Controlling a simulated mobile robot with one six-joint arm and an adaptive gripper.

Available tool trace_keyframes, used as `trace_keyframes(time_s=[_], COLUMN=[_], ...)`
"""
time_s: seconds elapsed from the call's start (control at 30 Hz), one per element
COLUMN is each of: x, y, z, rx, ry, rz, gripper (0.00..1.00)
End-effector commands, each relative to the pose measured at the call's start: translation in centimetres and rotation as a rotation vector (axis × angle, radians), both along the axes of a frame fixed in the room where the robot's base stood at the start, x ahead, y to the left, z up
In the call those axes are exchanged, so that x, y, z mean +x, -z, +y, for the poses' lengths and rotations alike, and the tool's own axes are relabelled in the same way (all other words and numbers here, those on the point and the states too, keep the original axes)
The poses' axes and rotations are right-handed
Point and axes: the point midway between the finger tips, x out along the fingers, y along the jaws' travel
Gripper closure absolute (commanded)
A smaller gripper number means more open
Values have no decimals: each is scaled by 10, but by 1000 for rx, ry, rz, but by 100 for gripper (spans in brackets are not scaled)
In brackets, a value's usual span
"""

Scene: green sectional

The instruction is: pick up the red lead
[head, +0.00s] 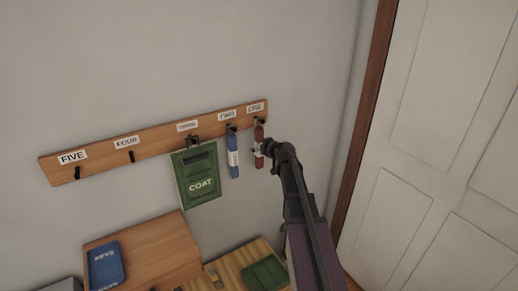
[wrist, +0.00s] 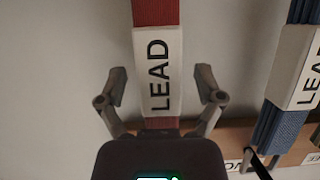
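The red lead (head: 259,138) hangs from the hook under the label ONE at the right end of the wooden rack. In the wrist view the red lead (wrist: 158,70), with its white LEAD tag, runs between the two fingers of my gripper (wrist: 162,88). The fingers stand apart, with a gap on each side of the tag, so they do not touch it. In the head view my gripper (head: 266,150) is at the lead's lower part and partly hides it.
A blue lead (head: 233,155) hangs close by on hook TWO; it also shows in the wrist view (wrist: 296,75). A green COAT pouch (head: 198,178) hangs on the third hook. The wooden rack (head: 100,160) has bare hooks FOUR and FIVE. A white door (head: 430,130) stands to the right.

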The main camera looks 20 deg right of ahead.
Motion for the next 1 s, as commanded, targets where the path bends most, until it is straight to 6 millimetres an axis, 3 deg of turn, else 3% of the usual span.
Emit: trace_keyframes(time_s=[0.03,0.2,0.3,0.73,1.0], x=[0,0,0,0,0], y=[0,0,0,-3,-17], z=[0,0,0,0,2], rx=[0,0,0,0,-1], ry=[0,0,0,0,-1], rz=[0,0,0,0,0], gripper=[26,77,100,100,100])
